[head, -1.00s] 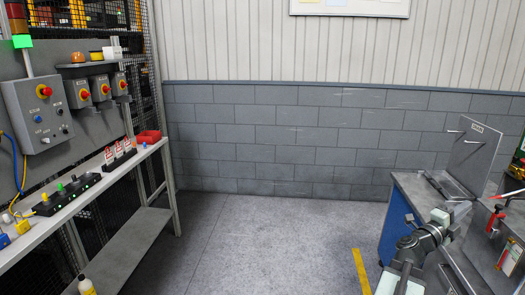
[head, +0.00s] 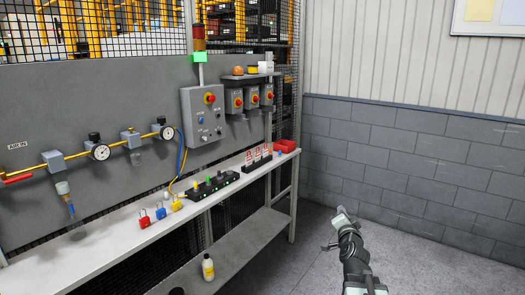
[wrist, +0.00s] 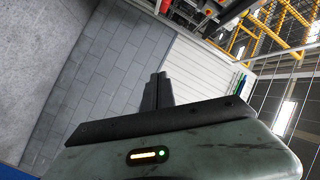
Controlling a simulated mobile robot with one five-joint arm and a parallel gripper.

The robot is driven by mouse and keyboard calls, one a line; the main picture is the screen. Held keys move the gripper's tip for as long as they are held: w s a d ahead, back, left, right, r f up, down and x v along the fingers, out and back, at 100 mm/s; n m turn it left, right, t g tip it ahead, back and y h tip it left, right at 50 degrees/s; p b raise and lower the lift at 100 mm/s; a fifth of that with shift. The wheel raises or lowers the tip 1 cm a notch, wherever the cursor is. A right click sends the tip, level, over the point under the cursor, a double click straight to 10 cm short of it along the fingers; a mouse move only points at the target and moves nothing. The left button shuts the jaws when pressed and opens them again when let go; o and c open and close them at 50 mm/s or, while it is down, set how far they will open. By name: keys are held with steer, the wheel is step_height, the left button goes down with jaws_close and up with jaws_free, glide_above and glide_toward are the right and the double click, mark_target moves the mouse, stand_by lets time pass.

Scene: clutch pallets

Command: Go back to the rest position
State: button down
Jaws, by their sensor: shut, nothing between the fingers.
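My gripper (wrist: 158,76) shows in the wrist view with its two dark fingers together and nothing between them. It points up past the grey block wall, away from any surface. In the head view my arm (head: 352,255) stands folded at the lower right, over the grey floor and apart from the workbench. It touches nothing that I can see.
A long workbench (head: 110,255) runs along the left, with padlocks, a black block with coloured plugs, red-and-white tags and a red bin (head: 286,146). A control box (head: 203,115) hangs above. A bottle (head: 208,267) stands on the lower shelf. Floor (head: 410,255) at right is clear.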

steer(key=s+a+f+n+g+y+p, duration=0.1)
steer(key=a+f+n+g+y, duration=0.3)
steer(key=a, duration=0.7)
steer(key=s+a+f+n+g+y+p, duration=0.15)
steer(key=a+f+n, duration=0.35)
steer(key=a, duration=0.5)
steer(key=s+f+n+g, duration=0.1)
steer(key=s+f+g, duration=0.2)
steer(key=s, duration=0.3)
steer(key=s+d+f+n+g+h, duration=0.1)
steer(key=s+f+g, duration=0.3)
steer(key=s, duration=0.3)
steer(key=s+f+n+g+b, duration=0.1)
steer(key=s+f+g, duration=0.3)
steer(key=s, duration=0.3)
steer(key=shift+d+f, duration=0.25)
steer(key=shift+d, duration=0.15)
steer(key=shift+g+h, duration=0.25)
